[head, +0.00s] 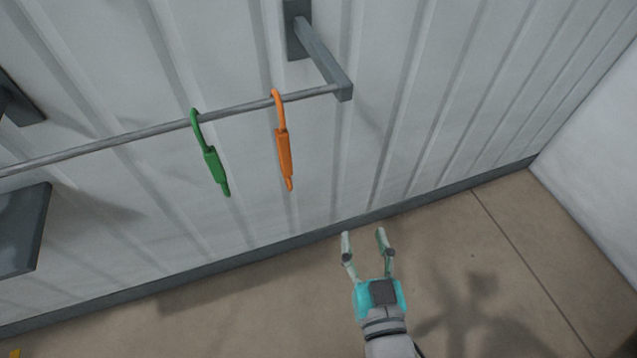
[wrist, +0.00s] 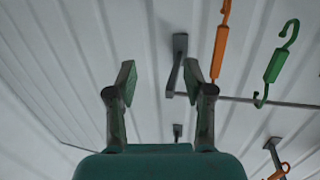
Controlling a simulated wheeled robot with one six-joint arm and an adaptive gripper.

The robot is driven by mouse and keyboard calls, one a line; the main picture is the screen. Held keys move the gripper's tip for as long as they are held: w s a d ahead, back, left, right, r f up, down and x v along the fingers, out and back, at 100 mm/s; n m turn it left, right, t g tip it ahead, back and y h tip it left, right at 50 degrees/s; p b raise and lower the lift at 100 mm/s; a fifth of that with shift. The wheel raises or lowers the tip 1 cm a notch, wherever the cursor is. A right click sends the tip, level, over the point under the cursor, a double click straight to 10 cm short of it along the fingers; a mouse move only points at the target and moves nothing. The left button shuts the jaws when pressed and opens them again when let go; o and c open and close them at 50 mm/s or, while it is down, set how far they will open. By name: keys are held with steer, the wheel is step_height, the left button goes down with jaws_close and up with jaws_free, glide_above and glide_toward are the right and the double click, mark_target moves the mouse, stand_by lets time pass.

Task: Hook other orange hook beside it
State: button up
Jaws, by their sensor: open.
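An orange hook (head: 284,155) hangs from a grey rail (head: 150,134) near the rail's right end in the head view. A green hook (head: 214,165) hangs on the same rail to its left. In the wrist view the orange hook (wrist: 221,45) is cut off by the top edge and the green hook (wrist: 276,65) is beside it. Another orange hook (wrist: 279,172) shows partly at the lower right corner of the wrist view. My gripper (head: 364,240) is open and empty, apart from the hooks, below and right of the hanging orange hook in the head view.
A grey bracket (head: 322,55) holds the rail's right end to the white ribbed wall (head: 420,100). A dark grey panel (head: 22,235) stands out at the left. A small orange-yellow thing (head: 15,353) shows at the lower left corner. The floor around my gripper is clear.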

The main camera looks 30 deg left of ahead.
mark_target(284, 145)
steer(key=a+r+n+g+y, duration=0.2)
steer(key=a+r+n+y, duration=0.15)
steer(key=a+r, duration=0.7)
steer(key=shift+m, duration=0.25)
steer(key=x, duration=0.4)
steer(key=f+x, duration=0.1)
steer(key=x, duration=0.2)
steer(key=s+a+x, duration=0.1)
steer(key=x, duration=0.3)
steer(key=shift+w+a+f, duration=0.2)
steer(key=shift+f, duration=0.1)
jaws_close()
